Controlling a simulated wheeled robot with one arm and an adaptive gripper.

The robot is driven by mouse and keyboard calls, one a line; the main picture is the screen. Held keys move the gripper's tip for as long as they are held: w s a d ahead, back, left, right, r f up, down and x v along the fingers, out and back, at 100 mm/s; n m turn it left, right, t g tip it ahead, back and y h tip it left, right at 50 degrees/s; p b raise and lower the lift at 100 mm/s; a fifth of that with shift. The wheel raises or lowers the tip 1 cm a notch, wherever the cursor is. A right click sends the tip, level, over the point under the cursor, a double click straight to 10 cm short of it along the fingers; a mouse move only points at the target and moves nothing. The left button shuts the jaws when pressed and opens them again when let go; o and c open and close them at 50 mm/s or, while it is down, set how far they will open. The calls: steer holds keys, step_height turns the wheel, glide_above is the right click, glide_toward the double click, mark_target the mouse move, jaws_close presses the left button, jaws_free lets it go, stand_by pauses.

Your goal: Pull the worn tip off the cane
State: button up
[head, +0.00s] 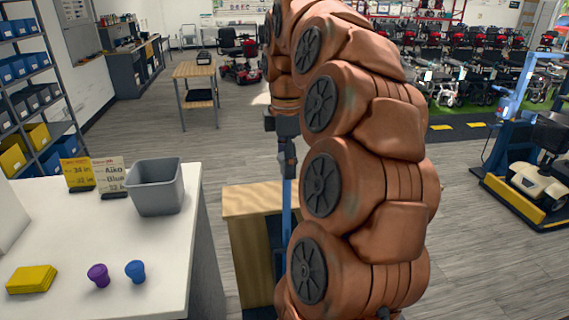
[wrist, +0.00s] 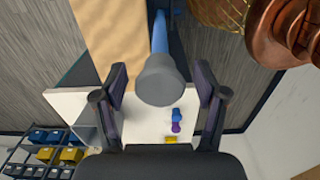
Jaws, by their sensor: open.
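The cane's blue shaft (head: 287,205) stands upright by a wooden-topped stand (head: 245,203). In the wrist view the shaft (wrist: 160,32) ends in a grey worn tip (wrist: 163,82) that faces the camera. My gripper (wrist: 162,92) is open, with one dark finger on each side of the tip and visible gaps between. In the head view my gripper (head: 287,150) is small and dark at the shaft's top; fingers and tip are hard to tell apart there. A purple tip (head: 98,275) and a blue tip (head: 135,271) stand on the white counter (head: 180,255).
A grey bin (head: 157,190), a yellow card (head: 77,174), an "Aiko Blue" card (head: 110,177) and a yellow cloth-like stack (head: 31,279) are on the counter. A shelf of bins (head: 30,100) is at left. A blue lift (head: 510,140) stands right. Open floor lies behind.

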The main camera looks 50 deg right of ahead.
steer(key=shift+c, duration=0.4)
stand_by(0.3)
jaws_close()
stand_by(0.4)
steer(key=shift+r, duration=0.15)
steer(key=shift+r+p, duration=2)
steer(key=shift+r, duration=0.85)
steer(key=shift+r, duration=0.1)
steer(key=shift+r+p, duration=1.7)
steer(key=shift+r, duration=0.75)
steer(key=shift+f, duration=0.1)
